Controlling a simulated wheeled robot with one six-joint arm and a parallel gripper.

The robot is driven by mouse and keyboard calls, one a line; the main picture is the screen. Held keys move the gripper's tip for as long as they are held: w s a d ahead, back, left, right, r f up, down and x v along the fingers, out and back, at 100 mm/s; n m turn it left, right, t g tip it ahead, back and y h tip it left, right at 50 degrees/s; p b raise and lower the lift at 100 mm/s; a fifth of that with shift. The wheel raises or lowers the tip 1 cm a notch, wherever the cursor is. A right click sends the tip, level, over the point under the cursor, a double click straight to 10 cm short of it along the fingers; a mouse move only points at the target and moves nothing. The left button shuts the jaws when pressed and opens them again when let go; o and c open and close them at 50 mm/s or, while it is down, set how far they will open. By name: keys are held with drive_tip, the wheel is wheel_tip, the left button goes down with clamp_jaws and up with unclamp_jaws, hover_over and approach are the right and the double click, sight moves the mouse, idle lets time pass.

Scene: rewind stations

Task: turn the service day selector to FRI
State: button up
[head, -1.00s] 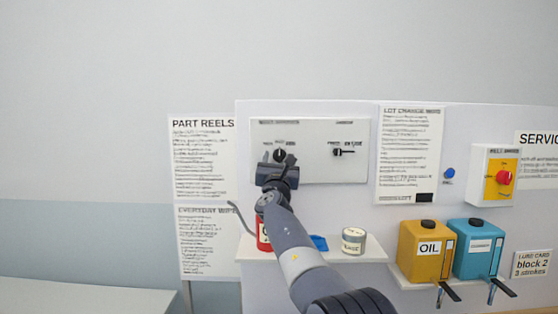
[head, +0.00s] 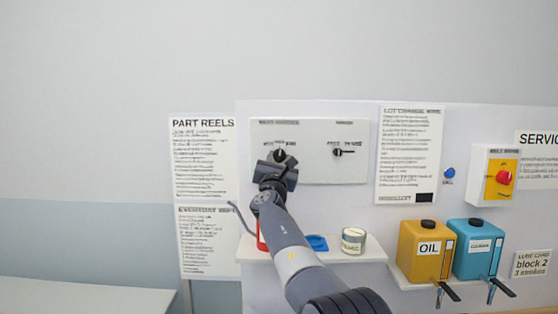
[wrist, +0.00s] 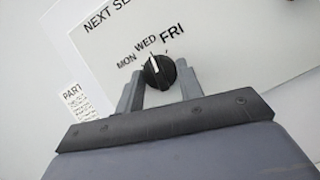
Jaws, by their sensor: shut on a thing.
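The service day selector is a round black knob (wrist: 160,73) on a white panel. The labels MON, WED and FRI are printed in an arc around it. In the wrist view its white pointer line points up and slightly left, towards WED. My gripper (wrist: 158,76) is shut on the knob, one grey finger on each side. In the head view the knob (head: 279,155) shows just above my gripper (head: 277,163), which hides its lower part.
A second black selector (head: 338,152) sits to the right on the same panel (head: 310,172). Below is a shelf (head: 370,256) with a red can, a blue item and a white tin (head: 353,241). Yellow (head: 420,250) and blue (head: 478,250) containers stand further right.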

drive_tip(key=m+h+p, duration=0.1)
drive_tip(key=m, duration=0.2)
drive_tip(key=m+g+h+p, duration=0.1)
drive_tip(key=m, duration=0.2)
drive_tip(key=shift+a+r+m+h, duration=0.15)
drive_tip(key=shift+a+m+h, duration=0.05)
drive_tip(key=shift+m+h, duration=0.2)
drive_tip(key=shift+m+g+h+p, duration=0.4)
drive_tip(key=shift+m+g+p, duration=0.25)
drive_tip(key=shift+m, duration=1.15)
drive_tip(key=o, duration=1)
drive_tip(key=shift+s, duration=0.15)
